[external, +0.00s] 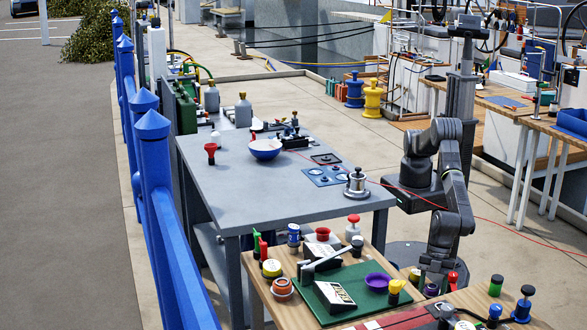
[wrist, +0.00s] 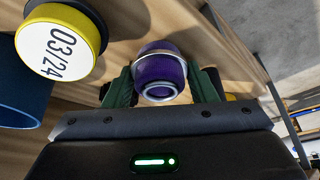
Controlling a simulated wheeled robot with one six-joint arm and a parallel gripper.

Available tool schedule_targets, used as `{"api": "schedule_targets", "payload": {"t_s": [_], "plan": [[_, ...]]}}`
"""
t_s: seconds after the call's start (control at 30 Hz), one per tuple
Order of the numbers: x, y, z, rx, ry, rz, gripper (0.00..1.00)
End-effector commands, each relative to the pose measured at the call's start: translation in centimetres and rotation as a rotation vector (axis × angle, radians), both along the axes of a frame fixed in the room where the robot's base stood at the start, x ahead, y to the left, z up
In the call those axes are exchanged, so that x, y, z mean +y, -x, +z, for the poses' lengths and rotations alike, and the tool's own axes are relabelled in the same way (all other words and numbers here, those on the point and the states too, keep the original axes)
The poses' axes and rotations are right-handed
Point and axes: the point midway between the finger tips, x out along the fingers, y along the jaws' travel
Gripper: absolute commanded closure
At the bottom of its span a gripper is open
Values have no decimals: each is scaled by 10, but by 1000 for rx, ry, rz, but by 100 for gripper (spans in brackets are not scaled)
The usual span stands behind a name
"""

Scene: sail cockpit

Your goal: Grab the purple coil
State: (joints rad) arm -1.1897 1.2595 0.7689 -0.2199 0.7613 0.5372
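The purple coil (wrist: 161,70) shows in the wrist view as a short purple roll with silver rings at its ends. It sits between the two green fingers of my gripper (wrist: 162,82), with little or no gap on either side. Whether the fingers press on it is not clear. In the external view my gripper (external: 436,272) points down over the right part of the wooden table (external: 300,308). A small blue-purple piece (external: 431,290) shows just below it and may be the coil, but it is partly hidden.
In the wrist view a yellow-rimmed container (wrist: 58,42) marked 03/24 and a blue cylinder (wrist: 22,95) stand close on the left. In the external view a purple bowl (external: 378,282) sits on a green mat (external: 342,272), beside a yellow-topped piece (external: 395,290). The tabletop is crowded.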

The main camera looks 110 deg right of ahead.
Motion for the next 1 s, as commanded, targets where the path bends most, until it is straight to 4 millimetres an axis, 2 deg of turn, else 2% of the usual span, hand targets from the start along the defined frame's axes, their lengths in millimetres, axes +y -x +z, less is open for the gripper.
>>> {"api": "schedule_targets", "payload": {"t_s": [0.27, 0.43, 0.57, 0.8, 1.0], "plan": [[0, 0, 1, -1, -1, 0, 75], [1, 0, 16, -2, -4, 1, 75], [1, 0, 44, -2, -6, 0, 75], [1, 0, 110, -2, -5, 1, 75], [1, 0, 155, -1, -4, 0, 75]]}}
